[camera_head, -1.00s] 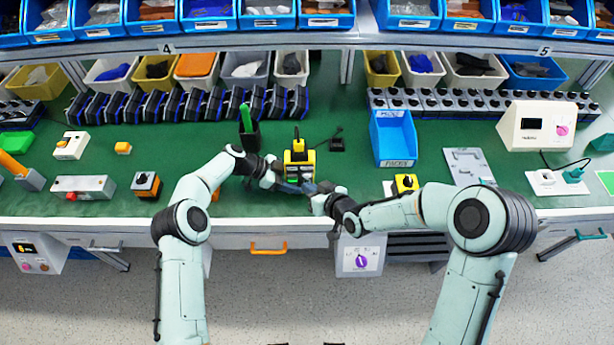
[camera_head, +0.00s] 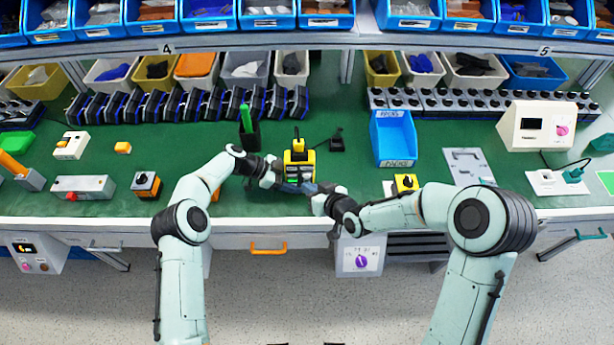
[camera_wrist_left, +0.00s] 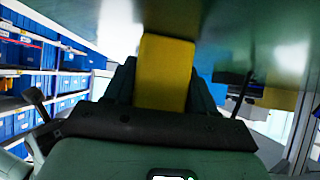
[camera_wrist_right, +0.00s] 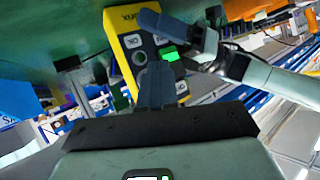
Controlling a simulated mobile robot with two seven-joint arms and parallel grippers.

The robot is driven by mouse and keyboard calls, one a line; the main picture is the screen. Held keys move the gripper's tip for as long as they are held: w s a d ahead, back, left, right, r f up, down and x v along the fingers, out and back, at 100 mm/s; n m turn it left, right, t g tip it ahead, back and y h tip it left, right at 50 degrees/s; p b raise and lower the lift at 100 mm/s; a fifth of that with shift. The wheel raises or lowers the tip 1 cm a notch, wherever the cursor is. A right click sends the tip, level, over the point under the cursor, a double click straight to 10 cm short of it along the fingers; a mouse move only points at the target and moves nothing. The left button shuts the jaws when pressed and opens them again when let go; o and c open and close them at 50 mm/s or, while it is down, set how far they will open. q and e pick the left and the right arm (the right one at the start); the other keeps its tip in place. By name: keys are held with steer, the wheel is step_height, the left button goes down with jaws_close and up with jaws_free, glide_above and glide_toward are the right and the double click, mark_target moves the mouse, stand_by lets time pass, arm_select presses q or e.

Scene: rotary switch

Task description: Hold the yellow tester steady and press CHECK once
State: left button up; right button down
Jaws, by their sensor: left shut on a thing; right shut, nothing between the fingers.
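The yellow tester (camera_head: 310,158) stands at the middle of the green bench, with a dark face and several light keys. In the right wrist view the tester (camera_wrist_right: 122,25) shows its keys and a bright green patch. My left gripper (camera_head: 281,186) is shut on the tester's side; the left wrist view shows its yellow body (camera_wrist_left: 165,70) between the fingers. My right gripper (camera_head: 306,188) is shut and empty, its tips in front of the lower keys. In the right wrist view my right fingers (camera_wrist_right: 155,85) cover part of the face. I cannot read CHECK or tell whether the tips touch a key.
A black holder with a green pen (camera_head: 246,120) stands behind left. A small black block (camera_head: 337,144) lies to the right, near a blue bin (camera_head: 393,140). A yellow box with a black knob (camera_head: 405,183) sits by my right arm.

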arm_select(q)
steer(key=shift+r, duration=0.1)
arm_select(e)
steer(key=shift+w, duration=0.15)
steer(key=shift+w, duration=0.3)
steer(key=shift+w, duration=0.45)
stand_by(0.7)
steer(key=shift+s, duration=0.9)
steer(key=shift+s, duration=2.5)
arm_select(q)
steer(key=o, duration=1.1)
